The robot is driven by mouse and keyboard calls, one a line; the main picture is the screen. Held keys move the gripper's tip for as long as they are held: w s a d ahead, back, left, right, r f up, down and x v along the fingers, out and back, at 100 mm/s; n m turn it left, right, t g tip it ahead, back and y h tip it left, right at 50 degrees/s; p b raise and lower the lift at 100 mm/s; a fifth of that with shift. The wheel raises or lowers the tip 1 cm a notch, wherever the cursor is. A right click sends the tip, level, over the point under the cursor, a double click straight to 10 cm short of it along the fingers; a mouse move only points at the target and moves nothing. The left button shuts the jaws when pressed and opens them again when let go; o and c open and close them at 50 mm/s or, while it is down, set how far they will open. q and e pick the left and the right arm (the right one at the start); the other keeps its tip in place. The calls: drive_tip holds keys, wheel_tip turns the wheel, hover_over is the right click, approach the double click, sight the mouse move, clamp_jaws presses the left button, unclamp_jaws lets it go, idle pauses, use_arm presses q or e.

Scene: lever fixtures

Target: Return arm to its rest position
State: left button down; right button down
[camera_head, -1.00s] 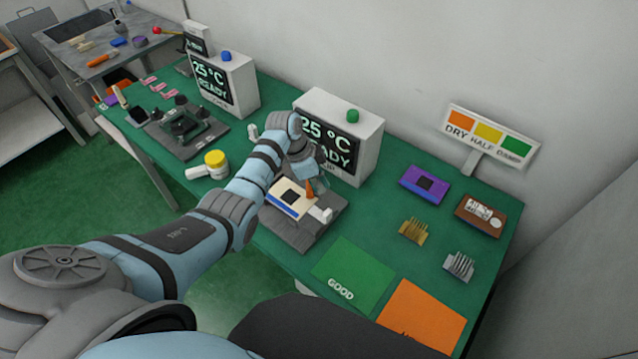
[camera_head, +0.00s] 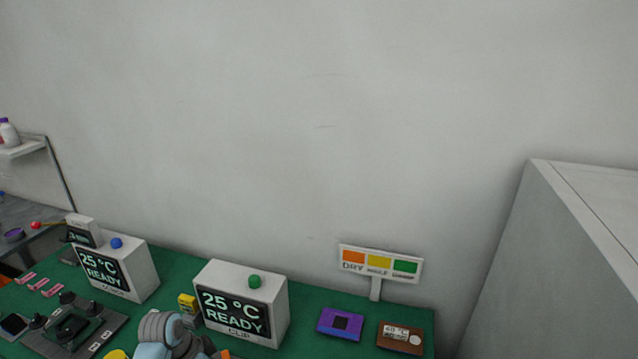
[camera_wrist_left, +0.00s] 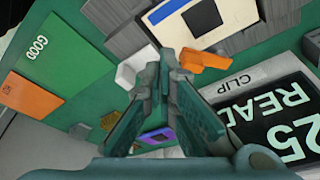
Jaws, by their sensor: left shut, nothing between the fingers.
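My left gripper (camera_wrist_left: 168,62) is shut and empty in the wrist view, its fingertips near a fixture. On that fixture lies a white and blue board (camera_wrist_left: 237,18) with a black square. An orange lever (camera_wrist_left: 205,61) is close to the right of the fingertips, and a white block (camera_wrist_left: 136,68) is to their left. I cannot tell whether the fingers touch either. In the head view only part of my left arm (camera_head: 160,330) shows at the bottom edge, in front of the CLIP box (camera_head: 265,312). My right gripper is not in view.
The CLIP box and a second box (camera_head: 141,272) both read 25 °C READY. A purple cartridge (camera_head: 340,324), a brown cartridge (camera_head: 400,338) and a DRY sign (camera_head: 380,263) are to the right. A dark fixture (camera_head: 82,325) is at left. Green (camera_wrist_left: 55,45) and orange (camera_wrist_left: 27,98) pads are in the wrist view.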

use_arm(q)
drive_tip(key=shift+n+y, duration=0.4)
drive_tip(key=shift+n, duration=0.3)
drive_tip(key=s+f, duration=0.1)
drive_tip(key=s, duration=0.2)
drive_tip(key=s+f, duration=0.1)
drive_tip(key=s, duration=0.1)
drive_tip(key=shift+s+d+f, duration=0.2)
drive_tip(key=shift+f, duration=0.15)
drive_tip(key=s+r+n+t+y, duration=0.15)
drive_tip(key=s+n, duration=0.25)
drive_tip(key=s, duration=0.6)
drive_tip(key=s+r+n+y, duration=0.1)
drive_tip(key=s+r+n, duration=0.2)
drive_tip(key=s, duration=0.8)
wheel_tip(320, 180, down, 26)
drive_tip(key=s+a+g+b, duration=0.1)
drive_tip(key=s+a+b, duration=0.1)
drive_tip(key=b, duration=0.2)
drive_tip(key=s+f+n+g+b, duration=0.1)
drive_tip(key=s+f, duration=1.1)
drive_tip(key=s, duration=0.1)
drive_tip(key=shift+s+b, duration=0.15)
drive_tip(key=shift+b, duration=0.25)
drive_tip(key=shift+f, duration=0.1)
